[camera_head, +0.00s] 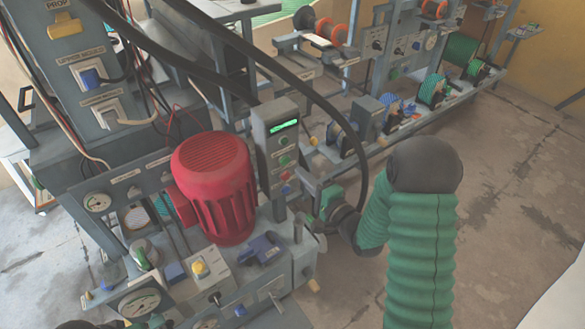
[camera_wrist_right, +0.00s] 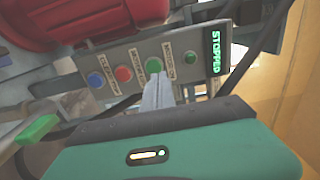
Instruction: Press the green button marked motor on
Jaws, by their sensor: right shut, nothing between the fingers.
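The control box (camera_head: 277,127) stands right of the red motor, with a lit green display and a column of buttons. In the right wrist view its panel (camera_wrist_right: 138,56) carries a display reading STOPPED (camera_wrist_right: 215,52), a green button (camera_wrist_right: 153,65), a smaller green round part (camera_wrist_right: 190,57), a red button (camera_wrist_right: 123,73) and a blue button (camera_wrist_right: 95,80). My right gripper (camera_wrist_right: 157,83) is shut and empty, its tips at the lower edge of the larger green button. I cannot tell whether they touch it. Dark and green parts at the head view's bottom left may be my left gripper; its fingers do not show.
The red motor (camera_head: 215,185) stands close left of the control box. Thick black hoses pass above and behind the box. A blue part (camera_head: 262,248) and a pressure gauge (camera_head: 139,302) sit on the machine's front. Open floor (camera_head: 500,230) lies to the right.

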